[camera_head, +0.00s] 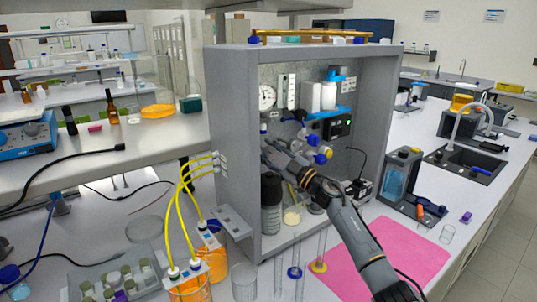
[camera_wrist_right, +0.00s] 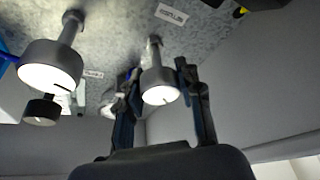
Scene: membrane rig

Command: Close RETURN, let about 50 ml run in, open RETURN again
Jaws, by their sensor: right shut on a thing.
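The membrane rig is a grey open-fronted cabinet (camera_head: 226,130) in the middle of the head view. Inside are a round gauge (camera_head: 267,97) and blue-ended fittings (camera_head: 300,115) on the back panel. My right gripper (camera_head: 272,148) reaches into the cabinet from the lower right. In the right wrist view its fingers (camera_wrist_right: 158,88) are either side of a grey knob with a pale face (camera_wrist_right: 160,92), shut on it. A small label (camera_wrist_right: 172,14) is near that knob, too blurred to read surely. My left gripper is out of view.
Another pale-faced knob (camera_wrist_right: 52,72) is beside the held one. A dark bottle (camera_head: 271,200) and a small jar with pale liquid (camera_head: 292,217) stand on the cabinet floor. Glass cylinders (camera_head: 321,248) stand in front, beside a pink mat (camera_head: 400,245). Yellow tubes (camera_head: 182,200) run down left.

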